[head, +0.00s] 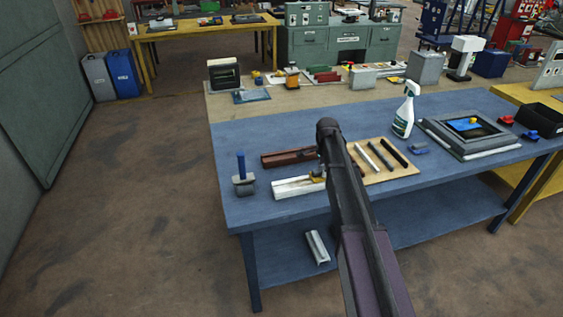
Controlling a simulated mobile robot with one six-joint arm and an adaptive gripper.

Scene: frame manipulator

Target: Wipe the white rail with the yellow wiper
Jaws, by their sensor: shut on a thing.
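The white rail (292,188) lies on the near left part of the blue table (244,131). Its right end is partly hidden behind my arm. The yellow wiper (314,180) shows as a small yellow patch at the rail's right end, partly covered. My gripper (318,174) is over that end, mostly hidden by my own arm, and is shut on the yellow wiper. I cannot tell whether the wiper touches the rail.
A brown rail (284,158) lies just behind. A blue-handled tool (242,178) stands left of the white rail. A wooden board (372,177) with several bars lies to the right, near a spray bottle (404,115). Another pale rail piece (317,247) is on the lower shelf.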

